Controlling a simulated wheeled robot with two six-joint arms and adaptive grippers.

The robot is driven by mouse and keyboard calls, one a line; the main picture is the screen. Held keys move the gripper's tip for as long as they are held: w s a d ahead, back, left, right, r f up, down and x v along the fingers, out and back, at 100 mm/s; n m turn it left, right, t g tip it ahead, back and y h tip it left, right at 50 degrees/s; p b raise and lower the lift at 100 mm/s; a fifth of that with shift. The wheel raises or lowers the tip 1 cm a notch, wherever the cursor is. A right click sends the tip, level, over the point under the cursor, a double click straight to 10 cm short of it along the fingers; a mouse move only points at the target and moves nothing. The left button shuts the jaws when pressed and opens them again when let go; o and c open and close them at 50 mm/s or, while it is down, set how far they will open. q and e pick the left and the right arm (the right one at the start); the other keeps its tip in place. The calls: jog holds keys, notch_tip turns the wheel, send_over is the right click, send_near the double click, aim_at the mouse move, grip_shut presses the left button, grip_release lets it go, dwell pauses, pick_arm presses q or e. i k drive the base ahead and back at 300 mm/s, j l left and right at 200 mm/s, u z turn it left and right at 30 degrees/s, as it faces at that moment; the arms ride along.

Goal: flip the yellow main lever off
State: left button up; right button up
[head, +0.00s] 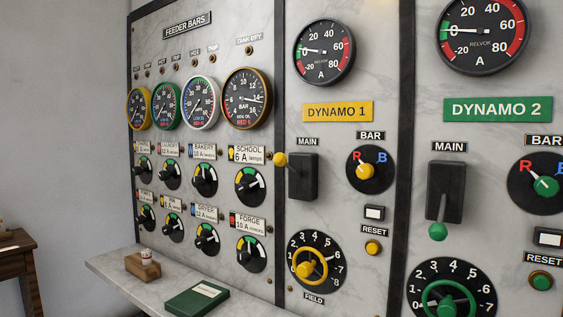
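The yellow main lever has a round yellow knob (280,159) beside the upper left of its black housing (302,176), under a MAIN label on the DYNAMO 1 panel. Its shaft is mostly hidden, so its exact angle is hard to tell. On the DYNAMO 2 panel, the green main lever's knob (438,232) hangs at the bottom of its own black housing (445,190). Neither of my grippers is in view.
Right of the yellow lever are a yellow BAR selector (365,171) and a RESET button (373,247); a yellow FIELD handwheel (311,267) is below. A marble ledge (118,267) carries a green book (197,300) and a wooden block (142,267). Space before the panels looks clear.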

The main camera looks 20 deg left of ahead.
aim_at(280, 160)
jog(key=l+u, duration=0.1)
jog(key=u, duration=1.55)
jog(key=k+l, duration=0.9)
